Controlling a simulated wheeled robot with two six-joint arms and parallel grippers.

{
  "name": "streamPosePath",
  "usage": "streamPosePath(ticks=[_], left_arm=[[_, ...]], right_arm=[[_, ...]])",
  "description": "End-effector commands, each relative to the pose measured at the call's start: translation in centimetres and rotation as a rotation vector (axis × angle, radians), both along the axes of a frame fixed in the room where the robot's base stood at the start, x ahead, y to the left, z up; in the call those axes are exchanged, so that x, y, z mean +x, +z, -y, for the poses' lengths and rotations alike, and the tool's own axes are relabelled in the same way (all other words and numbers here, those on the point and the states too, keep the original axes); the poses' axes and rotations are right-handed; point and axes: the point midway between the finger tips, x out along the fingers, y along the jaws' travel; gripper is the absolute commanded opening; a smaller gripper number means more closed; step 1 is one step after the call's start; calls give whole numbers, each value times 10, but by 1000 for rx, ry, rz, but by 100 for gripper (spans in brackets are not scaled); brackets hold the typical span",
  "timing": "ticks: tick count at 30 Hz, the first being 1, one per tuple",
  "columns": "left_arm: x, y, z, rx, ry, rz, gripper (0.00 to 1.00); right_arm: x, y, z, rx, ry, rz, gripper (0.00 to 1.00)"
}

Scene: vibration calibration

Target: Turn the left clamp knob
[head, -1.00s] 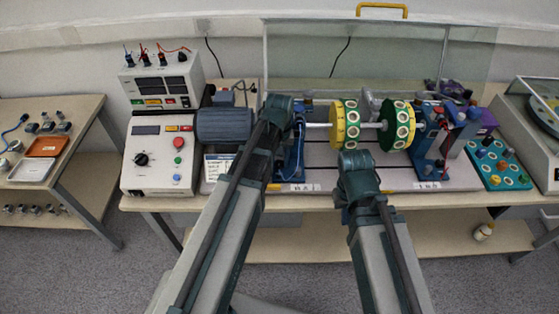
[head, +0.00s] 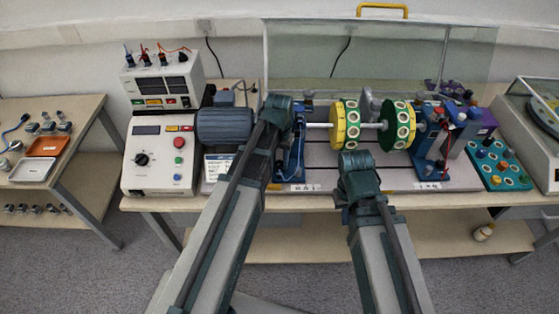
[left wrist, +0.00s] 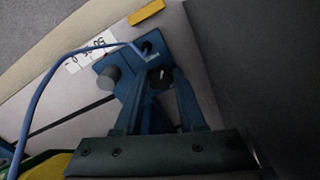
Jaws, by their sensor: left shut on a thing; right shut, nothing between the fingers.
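The left blue bearing stand (head: 298,150) shows in the head view beside the end of my left arm. In the left wrist view, the fingers of my left gripper (left wrist: 160,80) are closed around a small dark round knob (left wrist: 159,77) with a white mark, on a blue base. A second dark cylindrical knob (left wrist: 108,77) stands beside it, clear of the fingers. In the head view my left wrist hides the left gripper's fingers and the held knob. My right gripper (head: 357,160) is in front of the shaft, shut and empty; its fingertips are hard to make out.
A shaft carries a yellow-green disc (head: 346,126) and a green disc (head: 397,124) towards the right blue stand (head: 431,150). A motor (head: 225,125) and control box (head: 157,155) are at left. A blue cable (left wrist: 62,65) curves past the knobs. A clear screen stands behind.

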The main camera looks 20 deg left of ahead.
Motion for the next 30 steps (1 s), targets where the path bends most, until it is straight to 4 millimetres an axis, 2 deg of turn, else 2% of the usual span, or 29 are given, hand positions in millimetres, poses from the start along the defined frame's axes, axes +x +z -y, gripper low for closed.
streamPosePath(ticks=[9, 23, 24, 28, 30], left_arm=[[0, 0, 0, 0, -93, 0, 0], [0, 0, -1, 0, -102, -1, 0], [0, 0, -1, 0, -102, -1, 46], [0, 0, 0, 0, -102, -1, 70], [0, 0, 0, 0, -102, 0, 70]], right_arm=[[0, 0, 0, 0, 0, 0, 0], [0, 0, 0, 0, 0, 0, 0], [0, 0, 0, 0, 0, 0, 0], [0, 0, 0, 0, 0, 0, 0], [0, 0, 0, 0, 0, 0, 0]])
